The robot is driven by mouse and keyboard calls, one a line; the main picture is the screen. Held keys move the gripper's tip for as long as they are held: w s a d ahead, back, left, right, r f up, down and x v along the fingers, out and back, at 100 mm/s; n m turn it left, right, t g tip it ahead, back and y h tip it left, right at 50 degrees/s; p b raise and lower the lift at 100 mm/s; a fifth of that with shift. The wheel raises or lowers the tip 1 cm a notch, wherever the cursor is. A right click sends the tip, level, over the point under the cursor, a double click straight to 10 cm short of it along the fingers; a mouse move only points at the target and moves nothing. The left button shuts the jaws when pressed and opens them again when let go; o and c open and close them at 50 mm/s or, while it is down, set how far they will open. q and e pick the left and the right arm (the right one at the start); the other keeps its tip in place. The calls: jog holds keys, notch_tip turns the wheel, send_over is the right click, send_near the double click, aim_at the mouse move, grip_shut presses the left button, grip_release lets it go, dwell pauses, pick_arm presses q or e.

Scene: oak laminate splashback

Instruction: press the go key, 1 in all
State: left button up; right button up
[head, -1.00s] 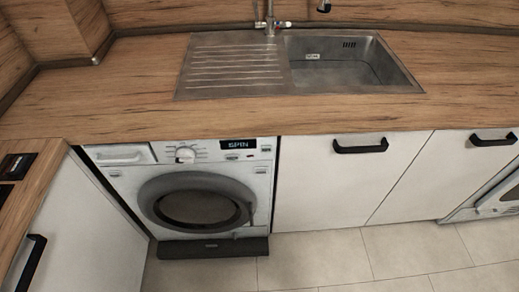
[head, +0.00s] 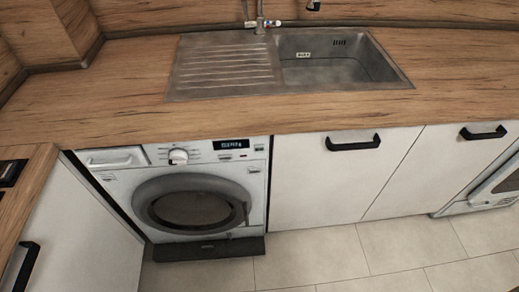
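A white washing machine (head: 115,180) with a dark round door (head: 193,205) stands under the counter, left of the middle in the head view. Its door looks shut. Its control panel carries a round dial (head: 178,156), a small dark display (head: 231,144) with blurred light lettering, and small keys (head: 225,156) below the display. Which key is the go key is too small to tell. Neither of my grippers shows in the view.
A wooden counter (head: 120,115) with a steel sink (head: 335,70) runs above the machine. White cupboards (head: 325,185) with black handles stand to its right. A cabinet (head: 75,235) juts forward at the left. The tiled floor (head: 310,262) in front is clear.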

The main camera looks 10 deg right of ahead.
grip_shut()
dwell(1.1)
